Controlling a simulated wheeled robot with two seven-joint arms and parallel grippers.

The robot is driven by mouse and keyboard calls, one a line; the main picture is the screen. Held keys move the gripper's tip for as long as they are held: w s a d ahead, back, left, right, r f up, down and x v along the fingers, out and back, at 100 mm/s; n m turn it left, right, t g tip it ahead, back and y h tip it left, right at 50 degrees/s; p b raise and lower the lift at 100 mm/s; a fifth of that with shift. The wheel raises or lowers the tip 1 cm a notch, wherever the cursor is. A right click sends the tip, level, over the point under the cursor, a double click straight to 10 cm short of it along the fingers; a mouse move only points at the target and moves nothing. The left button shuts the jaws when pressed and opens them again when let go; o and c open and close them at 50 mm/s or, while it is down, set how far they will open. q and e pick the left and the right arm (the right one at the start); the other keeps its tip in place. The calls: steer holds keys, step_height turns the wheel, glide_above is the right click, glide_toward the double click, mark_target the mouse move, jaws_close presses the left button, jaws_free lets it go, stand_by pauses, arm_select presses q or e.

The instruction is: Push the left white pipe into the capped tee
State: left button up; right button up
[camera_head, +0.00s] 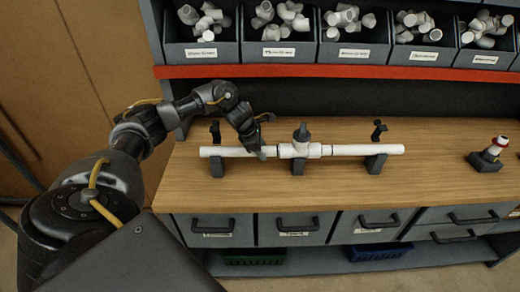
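The left white pipe (232,151) lies level along the bench, held near its left part by a dark support (217,167). The capped tee (286,151) is a white fitting with a dark grey cap (302,133) on top, on a middle support. The pipe's right end comes up to the tee's left side; my gripper partly hides this area, so I cannot tell how deep it sits. My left gripper (260,148) reaches down at the pipe just left of the tee. Its fingers are too small and dark to judge their opening. My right gripper is not in view.
A right white pipe (365,149) runs from the tee's right side over another support (376,164). A small dark stand with a red-and-white fitting (492,152) is at the right. Bins of white fittings (287,52) line the shelf behind a red edge (330,72). The front bench top (320,195) is clear.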

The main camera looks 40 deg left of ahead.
arm_select(q)
steer(key=shift+o, duration=0.8)
steer(key=shift+s+a, duration=0.1)
steer(key=shift+s+a+r, duration=0.1)
steer(key=shift+r, duration=0.05)
steer(key=b+v, duration=0.2)
steer(key=v, duration=0.7)
steer(key=shift+s+r, duration=0.2)
steer(key=shift+r, duration=0.45)
